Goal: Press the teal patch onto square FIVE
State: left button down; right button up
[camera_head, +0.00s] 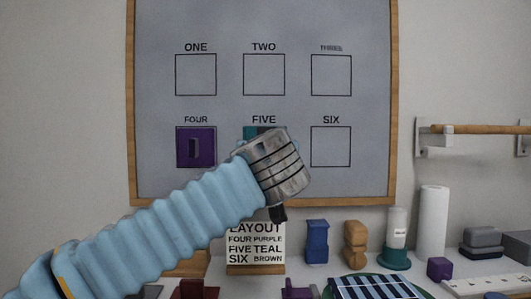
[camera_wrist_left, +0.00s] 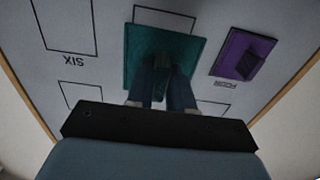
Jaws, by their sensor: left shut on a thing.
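The teal patch (camera_wrist_left: 140,48) is a flat square with a raised grip. In the left wrist view, my left gripper (camera_wrist_left: 164,80) has both fingers closed on that grip. In the head view the left gripper (camera_head: 279,172) covers most of square FIVE. A strip of the teal patch (camera_head: 251,132) shows just under the label FIVE (camera_head: 264,119). In the wrist view, a square's outline (camera_wrist_left: 165,12) sticks out past the patch's upper edge. I cannot tell whether the patch touches the board. My right gripper is not in view.
The purple patch (camera_head: 208,133) sits on square FOUR of the grey board (camera_head: 220,25); squares ONE, TWO, THREE and SIX are empty. Below stand a layout card (camera_head: 255,243), a blue block (camera_head: 317,240), a brown block (camera_head: 355,240) and a paper roll (camera_head: 433,225).

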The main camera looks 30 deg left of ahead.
pick_arm(q)
jog(key=shift+s+f+b, duration=0.1)
jog(key=shift+f+b, duration=0.15)
jog(key=shift+b, duration=0.1)
jog(key=p+x, duration=0.1)
jog(key=x, duration=0.4)
jog(key=shift+w+r, duration=0.1)
jog(key=shift+w, duration=0.15)
jog(key=shift+x, duration=1.25)
dwell(1.1)
jog(key=c, duration=0.9)
grip_release()
jog(key=shift+s, duration=0.1)
